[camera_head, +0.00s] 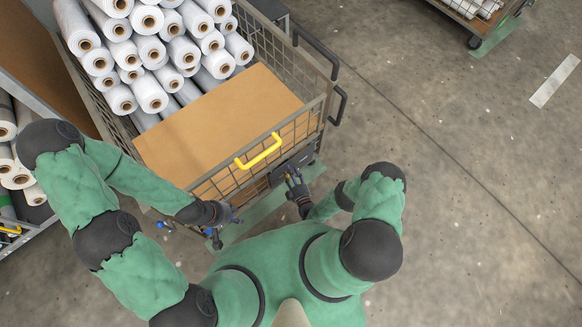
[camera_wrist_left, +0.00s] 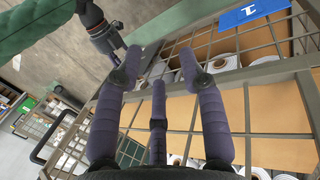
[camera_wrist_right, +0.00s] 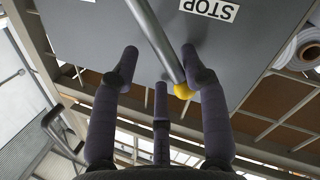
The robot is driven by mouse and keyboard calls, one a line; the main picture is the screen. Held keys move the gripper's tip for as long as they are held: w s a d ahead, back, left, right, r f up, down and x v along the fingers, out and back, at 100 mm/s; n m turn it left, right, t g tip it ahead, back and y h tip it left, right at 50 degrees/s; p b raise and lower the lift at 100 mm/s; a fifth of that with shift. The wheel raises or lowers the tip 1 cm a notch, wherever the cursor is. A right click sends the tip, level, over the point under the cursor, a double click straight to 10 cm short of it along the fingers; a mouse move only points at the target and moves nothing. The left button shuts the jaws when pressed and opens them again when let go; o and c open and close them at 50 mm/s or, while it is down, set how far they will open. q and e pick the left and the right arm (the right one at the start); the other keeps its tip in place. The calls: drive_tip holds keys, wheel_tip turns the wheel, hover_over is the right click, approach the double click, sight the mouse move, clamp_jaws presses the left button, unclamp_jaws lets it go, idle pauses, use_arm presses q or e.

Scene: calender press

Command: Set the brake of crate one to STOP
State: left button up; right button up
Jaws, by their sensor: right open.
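Crate one, as I take it, is the wire-mesh cart (camera_head: 318,103) in the head view, loaded with white rolls. A dark grey plate (camera_wrist_right: 95,30) is on it, with an upside-down STOP label (camera_wrist_right: 209,9) in the right wrist view. A grey brake lever (camera_wrist_right: 158,40) with a yellow knob (camera_wrist_right: 183,91) crosses the plate, left of STOP. My right gripper (camera_head: 293,179) is open at the plate; its fingers (camera_wrist_right: 159,52) straddle the lever near the knob, and I cannot tell if they touch. My left gripper (camera_head: 218,222) is open and empty beside the cart; its fingers spread in the left wrist view (camera_wrist_left: 161,57).
A yellow handle (camera_head: 259,151) is on the cart's near rim, in front of a brown board (camera_head: 225,120). Another cart of rolls (camera_head: 18,180) stands at the left, and one more (camera_head: 478,18) at the top right. The concrete floor (camera_head: 450,180) at the right is clear.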

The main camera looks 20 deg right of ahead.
sight(288, 159)
drive_tip(key=shift+r, duration=3.7)
